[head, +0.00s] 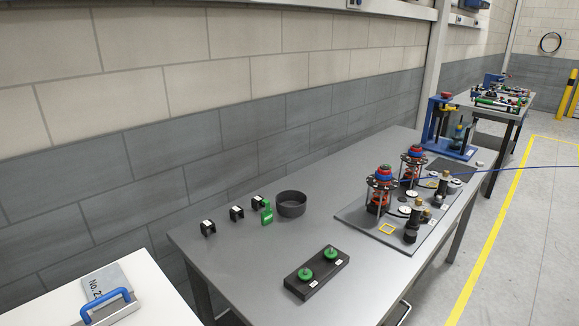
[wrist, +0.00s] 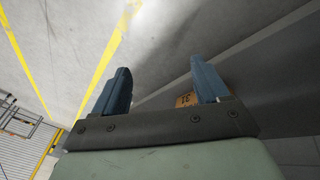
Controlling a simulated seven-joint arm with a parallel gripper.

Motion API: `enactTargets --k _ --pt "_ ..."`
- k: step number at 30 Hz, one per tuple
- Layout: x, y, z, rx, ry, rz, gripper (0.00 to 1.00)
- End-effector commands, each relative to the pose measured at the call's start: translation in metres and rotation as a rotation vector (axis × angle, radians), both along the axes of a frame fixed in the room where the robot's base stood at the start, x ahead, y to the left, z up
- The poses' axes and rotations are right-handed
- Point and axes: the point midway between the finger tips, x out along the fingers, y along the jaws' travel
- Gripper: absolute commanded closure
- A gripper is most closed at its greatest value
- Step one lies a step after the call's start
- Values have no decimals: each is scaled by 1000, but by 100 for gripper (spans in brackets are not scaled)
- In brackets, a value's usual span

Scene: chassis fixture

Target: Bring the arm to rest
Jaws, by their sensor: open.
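My gripper (wrist: 160,88) shows in the wrist view with its two blue fingers spread apart and nothing between them. Below and behind the fingers I see the grey floor with yellow lines, so the gripper is away from the table top. The head view does not show my gripper or arm. In the head view the chassis fixture is a grey plate (head: 353,214) on the table, bearing two round assemblies (head: 380,190) with red and blue tops and several small dark and brass parts.
The grey table (head: 240,262) also carries a black block (head: 318,283) with two green knobs, a dark round bowl (head: 291,204), several small black holders (head: 208,228), a green piece (head: 267,213) and a blue press (head: 449,130). A white surface with a blue handle (head: 106,304) is at lower left.

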Motion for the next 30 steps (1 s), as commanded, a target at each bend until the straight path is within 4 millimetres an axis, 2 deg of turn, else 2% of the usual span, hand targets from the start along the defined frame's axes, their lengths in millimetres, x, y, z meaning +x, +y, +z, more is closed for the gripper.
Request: enactTargets --k 1,5,9,15,18,21,24,30 --pt "-26 20 -11 34 44 -15 26" --pt "-83 63 -35 114 153 -61 26" --pt "-148 110 -53 188 293 -104 26" --pt "-248 173 -56 244 555 -132 26" --pt "-288 193 -51 247 672 -135 26" --pt "-318 206 -45 245 759 -141 26" --pt "-336 213 -41 241 813 -144 26" --pt "-336 213 -41 241 813 -144 26"
